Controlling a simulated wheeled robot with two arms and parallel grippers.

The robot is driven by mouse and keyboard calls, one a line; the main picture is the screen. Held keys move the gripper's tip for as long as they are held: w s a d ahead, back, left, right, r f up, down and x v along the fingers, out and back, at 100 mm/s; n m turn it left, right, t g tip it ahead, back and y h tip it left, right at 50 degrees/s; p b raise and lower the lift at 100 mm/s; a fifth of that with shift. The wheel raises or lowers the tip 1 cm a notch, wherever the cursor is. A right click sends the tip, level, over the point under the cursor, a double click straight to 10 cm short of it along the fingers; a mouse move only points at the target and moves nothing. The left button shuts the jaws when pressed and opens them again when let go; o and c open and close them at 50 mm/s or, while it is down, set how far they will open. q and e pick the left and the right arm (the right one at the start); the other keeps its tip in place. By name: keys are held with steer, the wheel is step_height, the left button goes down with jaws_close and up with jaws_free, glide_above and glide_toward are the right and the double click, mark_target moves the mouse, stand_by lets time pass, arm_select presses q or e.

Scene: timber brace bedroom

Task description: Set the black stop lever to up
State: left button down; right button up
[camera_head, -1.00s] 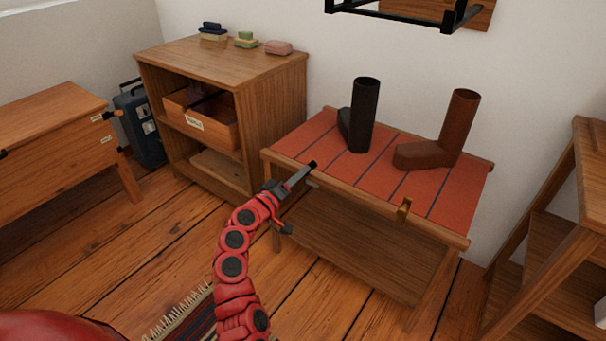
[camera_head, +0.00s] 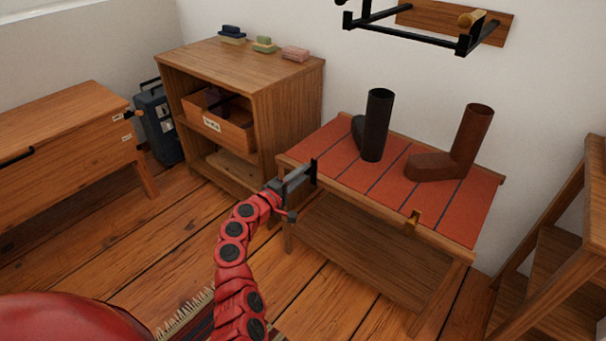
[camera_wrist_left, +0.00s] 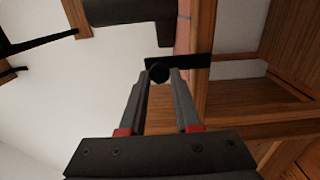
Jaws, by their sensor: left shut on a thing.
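The black stop lever (camera_head: 314,172) is at the left part of the front edge of the red-topped bench (camera_head: 340,150). It looks upright, standing across the rail. In the left wrist view the lever (camera_wrist_left: 190,62) crosses the bench edge, with its round dark end between the fingertips. My left gripper (camera_head: 300,180) reaches it from the front left and is shut on that end. The fingers also show in the left wrist view (camera_wrist_left: 159,77). My right gripper is out of view.
A brass catch (camera_head: 413,219) sits on the front rail. A wooden cabinet (camera_head: 290,105) stands behind left, wooden shelves (camera_head: 560,240) at right. A black rack (camera_head: 410,36) hangs above.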

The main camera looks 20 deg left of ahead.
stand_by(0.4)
arm_select(q)
steer(key=c, duration=0.6)
jaws_free()
steer(key=p+v, duration=0.3)
steer(key=v, duration=1.4)
steer(key=shift+s, duration=0.2)
